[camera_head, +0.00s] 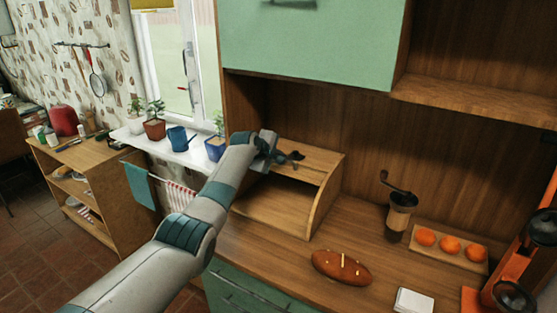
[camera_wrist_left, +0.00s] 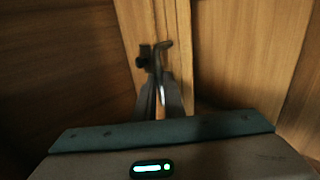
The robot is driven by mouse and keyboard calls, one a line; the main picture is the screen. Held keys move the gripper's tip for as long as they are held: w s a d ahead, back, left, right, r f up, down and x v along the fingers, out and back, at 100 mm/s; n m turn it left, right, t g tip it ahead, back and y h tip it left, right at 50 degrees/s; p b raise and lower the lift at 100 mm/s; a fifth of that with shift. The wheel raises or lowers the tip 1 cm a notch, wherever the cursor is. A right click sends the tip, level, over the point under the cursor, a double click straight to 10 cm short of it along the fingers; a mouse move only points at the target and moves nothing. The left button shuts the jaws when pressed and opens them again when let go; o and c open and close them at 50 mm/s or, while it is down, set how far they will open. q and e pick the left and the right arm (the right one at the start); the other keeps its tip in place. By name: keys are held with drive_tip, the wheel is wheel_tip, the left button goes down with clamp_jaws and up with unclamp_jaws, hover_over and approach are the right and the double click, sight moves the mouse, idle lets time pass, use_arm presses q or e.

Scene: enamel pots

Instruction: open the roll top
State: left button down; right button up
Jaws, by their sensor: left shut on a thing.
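The wooden bread box (camera_head: 318,212) stands on the counter against the back wall. Its front is open and its inside shows empty. The roll top (camera_head: 316,168) lies up at the top of the box, with a dark handle (camera_head: 293,156) on it. My left gripper (camera_head: 272,158) is at the top of the box, shut on the handle. In the left wrist view the fingers (camera_wrist_left: 160,98) close at the dark handle (camera_wrist_left: 157,60) on a wooden strip. The exact contact is dim there. My right gripper is not in view.
A brown loaf (camera_head: 341,267) lies on the counter in front of the box. A coffee grinder (camera_head: 399,215) and a board with oranges (camera_head: 448,246) stand to the right. A green cabinet (camera_head: 312,45) hangs above. Potted plants (camera_head: 155,128) line the windowsill.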

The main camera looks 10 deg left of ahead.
use_arm(q)
drive_tip(key=shift+w+r, duration=0.15)
drive_tip(key=shift+r, duration=0.35)
drive_tip(key=shift+w+r, duration=0.15)
drive_tip(key=shift+r, duration=0.35)
drive_tip(key=c, duration=2)
unclamp_jaws()
drive_tip(key=shift+w+d, duration=0.1)
drive_tip(key=shift+o, duration=0.8)
drive_tip(key=shift+w+d+f, duration=0.1)
drive_tip(key=shift+w+f, duration=0.15)
drive_tip(key=shift+f, duration=0.25)
drive_tip(key=shift+s+f, duration=0.1)
drive_tip(key=shift+s, duration=0.05)
drive_tip(key=shift+s, duration=0.15)
drive_tip(key=b+v, duration=0.4)
drive_tip(key=v, duration=1.3)
drive_tip(key=shift+a, duration=0.2)
drive_tip(key=shift+f, duration=0.1)
